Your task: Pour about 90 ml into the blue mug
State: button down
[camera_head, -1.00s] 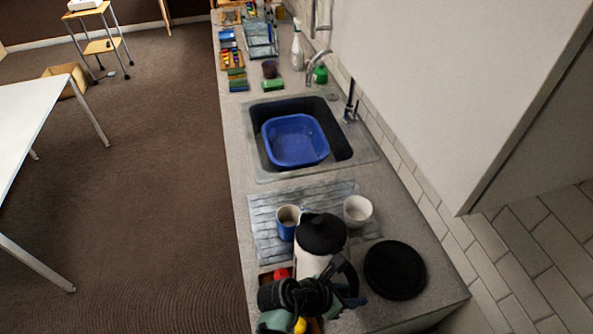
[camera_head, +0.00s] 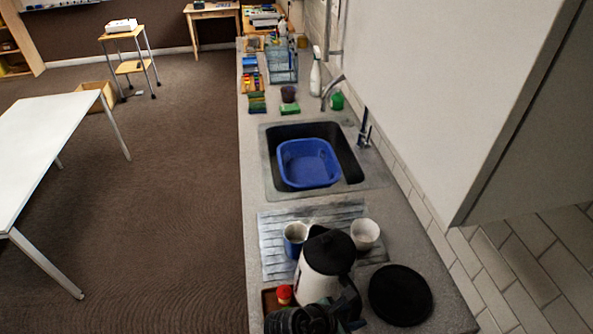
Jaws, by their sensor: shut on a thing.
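A white kettle (camera_head: 317,285) with a black lid stands out in front of the drying board. My gripper (camera_head: 325,318), at the bottom edge, is shut on the kettle's black handle; its fingertips are mostly hidden by the handle and my wrist. The blue mug (camera_head: 293,239) stands upright on the grey drainboard (camera_head: 272,262), just beyond the kettle and to its left. The kettle's top overlaps the mug's right side in view. I cannot tell how far the kettle is tilted or whether any liquid flows. The mug's fill level is not clear.
A white mug (camera_head: 366,233) stands right of the blue one. A black round base (camera_head: 400,295) lies on the right. A red-capped item (camera_head: 284,293) sits in a brown tray at the left. The sink with a blue basin (camera_head: 308,165) is beyond. A wall cabinet (camera_head: 440,90) overhangs the right.

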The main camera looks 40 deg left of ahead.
aim_at(359, 300)
jog(key=r+p, duration=0.1)
jog(key=r, duration=0.1)
jog(key=r+p, duration=0.1)
jog(key=shift+w+a+r+p, duration=0.1)
jog(key=shift+w+r+p, duration=0.1)
jog(key=shift+r+p, duration=0.15)
jog(key=shift+r, duration=1.85)
